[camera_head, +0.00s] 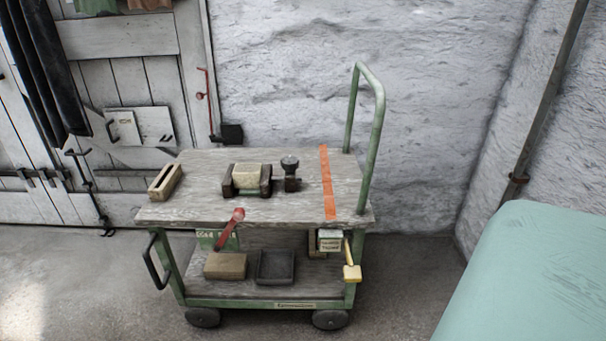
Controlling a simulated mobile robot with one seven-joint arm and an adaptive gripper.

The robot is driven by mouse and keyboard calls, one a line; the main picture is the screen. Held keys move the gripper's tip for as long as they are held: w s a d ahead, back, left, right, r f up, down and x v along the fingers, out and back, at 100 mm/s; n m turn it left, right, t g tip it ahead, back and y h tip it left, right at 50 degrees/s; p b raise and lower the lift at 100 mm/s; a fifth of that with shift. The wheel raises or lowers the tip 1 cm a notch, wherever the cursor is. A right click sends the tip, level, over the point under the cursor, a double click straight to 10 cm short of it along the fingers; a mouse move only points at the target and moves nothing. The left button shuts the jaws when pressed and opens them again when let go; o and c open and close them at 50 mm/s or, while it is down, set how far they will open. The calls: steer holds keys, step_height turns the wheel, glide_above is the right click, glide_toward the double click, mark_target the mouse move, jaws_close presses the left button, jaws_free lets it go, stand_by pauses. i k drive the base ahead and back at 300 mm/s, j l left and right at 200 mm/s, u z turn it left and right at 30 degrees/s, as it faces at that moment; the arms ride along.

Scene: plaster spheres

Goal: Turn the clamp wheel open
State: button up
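On the wooden top of a green trolley (200,212), a pale block (248,176) sits between two dark jaws (266,180). Just right of it stands a small dark post with a round dark knob or wheel on top (290,163), which looks like the clamp wheel. It is too small to tell whether it is turned open or shut. My gripper is not in view.
A slotted wooden block (165,181) lies at the trolley's left, and an orange strip (328,185) crosses its right. A red lever (231,227) hangs at the front edge; a green handle (378,120) rises at right. A green surface (530,275) fills the lower right.

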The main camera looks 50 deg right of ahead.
mark_target(290, 164)
steer(key=z, duration=1.2)
